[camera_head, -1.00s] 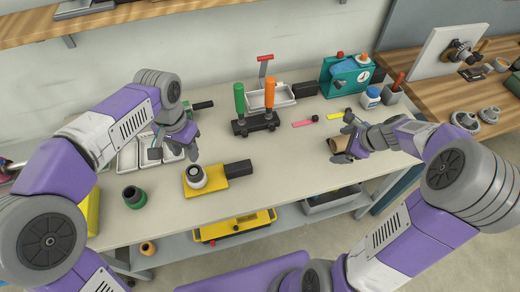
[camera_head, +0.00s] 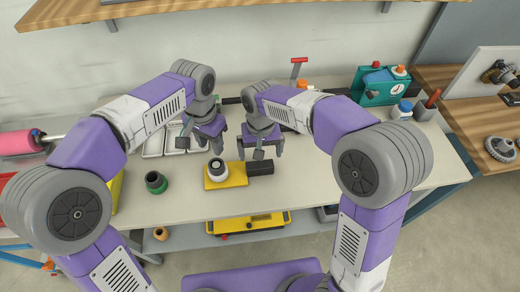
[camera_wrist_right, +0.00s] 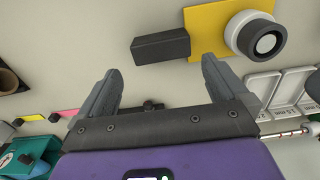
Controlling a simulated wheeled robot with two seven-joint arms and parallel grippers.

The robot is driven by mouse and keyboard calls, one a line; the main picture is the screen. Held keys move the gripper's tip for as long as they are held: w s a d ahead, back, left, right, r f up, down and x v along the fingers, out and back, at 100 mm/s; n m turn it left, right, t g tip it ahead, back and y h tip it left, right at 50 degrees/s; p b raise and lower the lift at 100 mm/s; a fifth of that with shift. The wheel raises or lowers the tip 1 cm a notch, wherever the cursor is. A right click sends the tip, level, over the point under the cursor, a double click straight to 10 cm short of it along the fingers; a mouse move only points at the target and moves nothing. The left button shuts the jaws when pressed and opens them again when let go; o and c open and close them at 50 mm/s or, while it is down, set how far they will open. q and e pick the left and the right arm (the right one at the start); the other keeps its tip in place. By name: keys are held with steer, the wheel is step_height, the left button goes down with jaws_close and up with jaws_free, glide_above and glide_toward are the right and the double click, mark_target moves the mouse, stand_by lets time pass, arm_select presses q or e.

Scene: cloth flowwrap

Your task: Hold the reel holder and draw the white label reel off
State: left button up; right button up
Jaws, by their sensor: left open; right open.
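The reel holder is a yellow plate (camera_head: 228,179) with a black block-shaped handle (camera_head: 260,167) on its right. The white label reel (camera_head: 217,168) stands on the plate's left part, with a dark centre. The right wrist view also shows the reel (camera_wrist_right: 258,38), the yellow plate (camera_wrist_right: 203,18) and the handle (camera_wrist_right: 160,46). My left gripper (camera_head: 202,145) is open, fingers down, behind and above the reel. My right gripper (camera_head: 259,151) is open behind and above the handle; in its wrist view the handle lies beyond the spread fingertips (camera_wrist_right: 155,82), apart from them.
A green-and-black cylinder (camera_head: 156,182) stands left of the holder. A teal device (camera_head: 380,85) and a white jar (camera_head: 402,110) stand at the back right. The table right of the holder is clear.

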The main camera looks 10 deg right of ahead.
mark_target(260, 165)
step_height(260, 165, down, 8)
steer(key=shift+a+r, duration=0.1)
steer(key=shift+r, duration=0.15)
steer(key=c, duration=0.8)
steer(key=shift+o, duration=0.2)
